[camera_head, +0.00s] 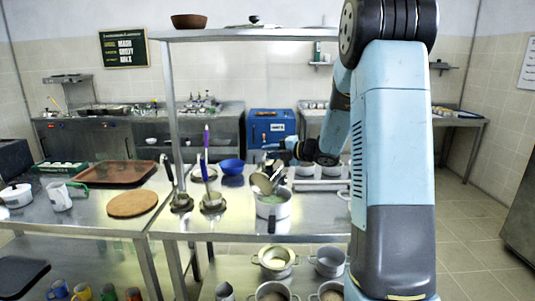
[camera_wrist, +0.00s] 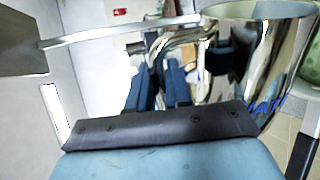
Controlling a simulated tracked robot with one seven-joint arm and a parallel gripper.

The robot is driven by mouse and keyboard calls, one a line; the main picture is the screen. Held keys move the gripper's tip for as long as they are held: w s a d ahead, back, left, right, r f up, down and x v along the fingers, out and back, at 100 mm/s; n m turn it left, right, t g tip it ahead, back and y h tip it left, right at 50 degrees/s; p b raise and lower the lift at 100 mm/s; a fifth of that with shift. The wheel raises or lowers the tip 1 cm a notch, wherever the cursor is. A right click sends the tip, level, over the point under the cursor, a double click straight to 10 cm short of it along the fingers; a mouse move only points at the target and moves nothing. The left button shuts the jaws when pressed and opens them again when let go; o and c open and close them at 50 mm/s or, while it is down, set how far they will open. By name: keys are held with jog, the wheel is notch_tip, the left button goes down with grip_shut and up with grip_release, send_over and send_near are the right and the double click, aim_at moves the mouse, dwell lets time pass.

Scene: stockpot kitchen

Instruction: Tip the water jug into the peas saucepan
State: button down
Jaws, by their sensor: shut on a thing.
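My gripper (camera_head: 273,166) is shut on a shiny metal jug (camera_head: 262,183) and holds it tilted above a grey saucepan (camera_head: 273,208) on the middle counter. The jug's mouth is over the saucepan's opening. In the wrist view the jug's mirror-like wall (camera_wrist: 250,60) fills the upper right, in front of my gripper's dark pad (camera_wrist: 160,127). Something green (camera_wrist: 312,75) shows at the right edge, perhaps the saucepan's contents. I cannot see whether water is flowing out.
Ladles in holders (camera_head: 210,200) and a blue bowl (camera_head: 232,167) stand left of the saucepan. Other pots (camera_head: 276,260) are on the lower shelf. A round cork board (camera_head: 132,203), a brown tray (camera_head: 115,173) and a pale jug with a green handle (camera_head: 60,196) are on the left counter.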

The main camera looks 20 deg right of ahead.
jog(key=shift+w+d+r+m+g+y, duration=0.1)
jog(key=shift+w+d+r+m+y, duration=0.1)
jog(key=shift+w+d+m, duration=0.35)
jog(key=shift+w+d+r+m+g+y, duration=0.15)
jog(key=shift+w+d+m, duration=0.25)
jog(key=shift+w+d, duration=0.25)
jog(key=shift+w+d+r+m+g+y, duration=0.1)
jog(key=shift+w+d+r+m+y, duration=0.1)
jog(key=shift+w+d+m, duration=0.35)
jog(key=shift+w+d+f+m+g+y, duration=0.15)
jog(key=shift+w+d+m+g+y, duration=0.1)
jog(key=shift+w+d+m, duration=0.9)
jog(key=shift+w+d, duration=0.1)
jog(key=shift+d, duration=0.1)
jog(key=shift+a, duration=0.1)
dwell(0.9)
